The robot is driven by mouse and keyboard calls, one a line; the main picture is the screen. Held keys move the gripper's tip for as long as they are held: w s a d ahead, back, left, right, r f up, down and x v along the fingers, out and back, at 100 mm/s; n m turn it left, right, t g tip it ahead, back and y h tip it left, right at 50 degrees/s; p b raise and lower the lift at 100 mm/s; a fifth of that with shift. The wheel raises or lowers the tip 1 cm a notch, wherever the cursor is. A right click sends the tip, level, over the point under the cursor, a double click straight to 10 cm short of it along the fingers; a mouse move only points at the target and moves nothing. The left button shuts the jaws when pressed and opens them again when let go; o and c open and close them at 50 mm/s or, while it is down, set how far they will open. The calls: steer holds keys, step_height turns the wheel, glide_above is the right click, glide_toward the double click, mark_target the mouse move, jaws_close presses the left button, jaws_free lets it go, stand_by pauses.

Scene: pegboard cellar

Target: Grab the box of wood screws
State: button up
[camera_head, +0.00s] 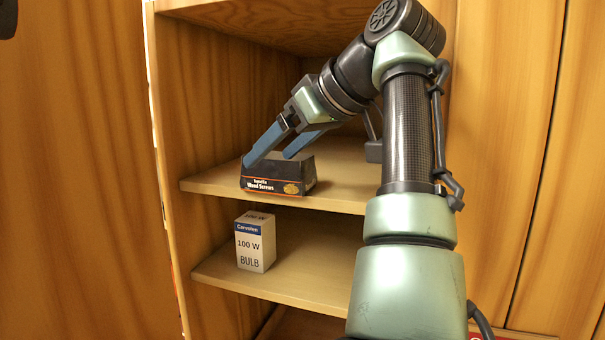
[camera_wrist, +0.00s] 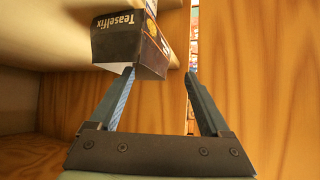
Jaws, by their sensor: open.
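The box of wood screws (camera_head: 268,186) is a low black box with orange stripes and white lettering. It sits on the upper shelf near the front edge. In the wrist view the box (camera_wrist: 120,45) shows its dark "Teaselfix" end and fills the upper middle. My gripper (camera_head: 266,158) reaches down to the box from the upper right, with its blue fingers apart. In the wrist view my gripper (camera_wrist: 159,74) is open; one fingertip overlaps the box's edge and the other stands to its right. I cannot tell whether either finger touches the box.
A white and blue bulb box (camera_head: 254,244) stands on the lower shelf (camera_head: 300,285). A dark object (camera_head: 373,150) shows partly behind my arm. The cabinet's side wall (camera_head: 195,100) is close on the left.

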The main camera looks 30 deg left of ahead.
mark_target(261, 163)
steer(key=p+x, duration=0.3)
steer(key=x, duration=0.3)
steer(key=shift+a, duration=0.4)
steer(key=shift+w+a+f, duration=0.1)
steer(key=shift+a+f, duration=0.1)
steer(key=shift+f, duration=0.05)
steer(key=shift+d, duration=0.1)
jaws_close()
stand_by(0.7)
steer(key=shift+r, duration=0.15)
